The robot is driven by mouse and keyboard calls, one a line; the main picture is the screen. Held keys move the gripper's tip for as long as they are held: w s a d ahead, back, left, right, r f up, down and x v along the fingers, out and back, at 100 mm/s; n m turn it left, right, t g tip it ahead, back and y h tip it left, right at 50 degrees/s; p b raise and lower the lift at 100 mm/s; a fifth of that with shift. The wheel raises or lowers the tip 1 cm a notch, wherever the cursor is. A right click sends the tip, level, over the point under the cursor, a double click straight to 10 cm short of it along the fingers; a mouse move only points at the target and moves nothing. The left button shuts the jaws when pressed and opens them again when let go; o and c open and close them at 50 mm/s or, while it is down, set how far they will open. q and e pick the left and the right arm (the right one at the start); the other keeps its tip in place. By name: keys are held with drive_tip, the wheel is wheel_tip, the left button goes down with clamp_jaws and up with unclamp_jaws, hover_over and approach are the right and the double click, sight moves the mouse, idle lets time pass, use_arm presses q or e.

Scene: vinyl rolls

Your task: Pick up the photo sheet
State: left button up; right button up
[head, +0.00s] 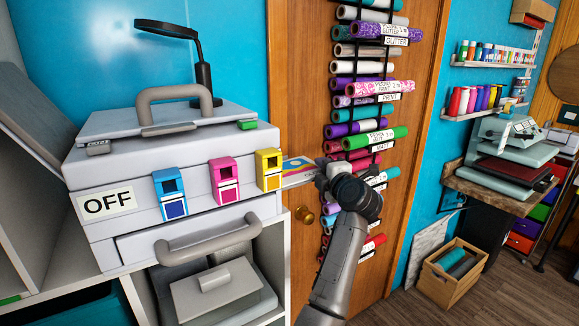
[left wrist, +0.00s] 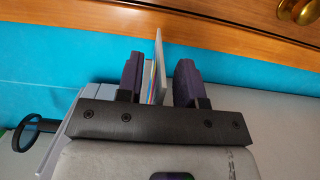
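The photo sheet (head: 297,168) is a thin, colourful sheet at the right side of the grey printer (head: 130,150), just behind the yellow cartridge. My left gripper (head: 318,170) is at its right end. In the left wrist view, the sheet (left wrist: 158,68) shows edge-on between the two dark purple fingers of the left gripper (left wrist: 160,80). The fingers are apart, with a clear gap between the sheet and the right finger. The sheet lies closer to the left finger; whether it touches that finger I cannot tell. My right gripper is not in view.
The printer carries blue (head: 170,192), pink (head: 224,180) and yellow (head: 268,168) cartridges and an OFF label. A rack of vinyl rolls (head: 375,88) hangs on the wooden door behind my left arm. A wooden crate (head: 450,275) stands on the floor at right.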

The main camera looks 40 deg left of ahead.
use_arm(q)
drive_tip(key=shift+a, duration=0.2)
drive_tip(key=shift+c, duration=0.3)
clamp_jaws()
drive_tip(key=shift+r, duration=0.1)
